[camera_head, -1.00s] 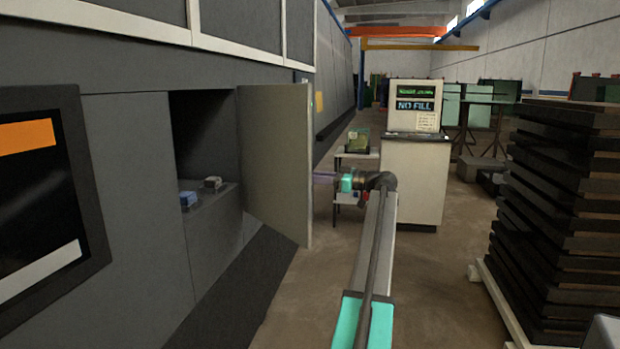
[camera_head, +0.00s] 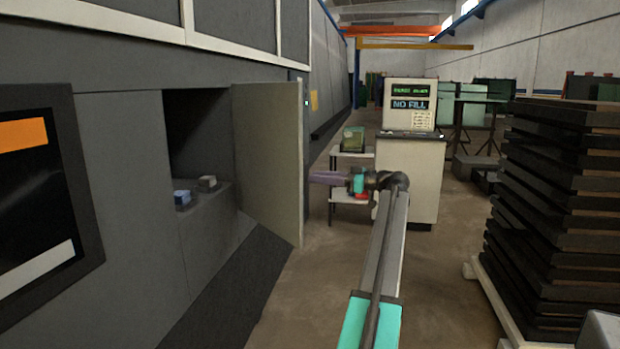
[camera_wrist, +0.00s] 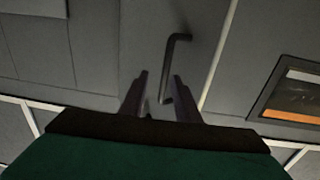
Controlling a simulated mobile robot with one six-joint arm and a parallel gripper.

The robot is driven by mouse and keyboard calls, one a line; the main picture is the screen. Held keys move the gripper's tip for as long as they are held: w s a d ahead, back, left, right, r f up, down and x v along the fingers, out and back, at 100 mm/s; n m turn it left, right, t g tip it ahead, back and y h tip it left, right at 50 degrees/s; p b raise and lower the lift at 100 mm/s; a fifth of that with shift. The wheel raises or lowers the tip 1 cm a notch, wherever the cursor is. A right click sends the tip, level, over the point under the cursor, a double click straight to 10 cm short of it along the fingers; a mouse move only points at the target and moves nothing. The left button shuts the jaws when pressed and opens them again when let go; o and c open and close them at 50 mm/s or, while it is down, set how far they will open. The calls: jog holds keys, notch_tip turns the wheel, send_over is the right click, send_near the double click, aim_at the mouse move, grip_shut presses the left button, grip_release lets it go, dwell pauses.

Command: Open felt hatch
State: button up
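The felt hatch (camera_head: 268,160) is a pale grey-beige door panel, swung out from the dark opening (camera_head: 197,130) in the grey machine. It stands well open, with its far edge turned toward me. A dark bar handle (camera_wrist: 171,68) shows on the panel in the wrist view. My gripper (camera_head: 312,177) is just right of the door's free edge in the head view. In the wrist view my gripper (camera_wrist: 160,78) is open, its fingers apart, with the lower end of the handle appearing between them. I cannot tell any contact with the handle.
Two small blocks, one blue (camera_head: 182,197) and one grey (camera_head: 207,182), sit on the ledge inside the opening. A console cabinet (camera_head: 408,175) stands beyond my arm. A tall stack of dark slabs (camera_head: 560,220) is at right. The floor (camera_head: 310,280) between is clear.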

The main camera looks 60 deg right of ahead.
jog(key=v, duration=0.8)
jog(key=shift+s, duration=0.25)
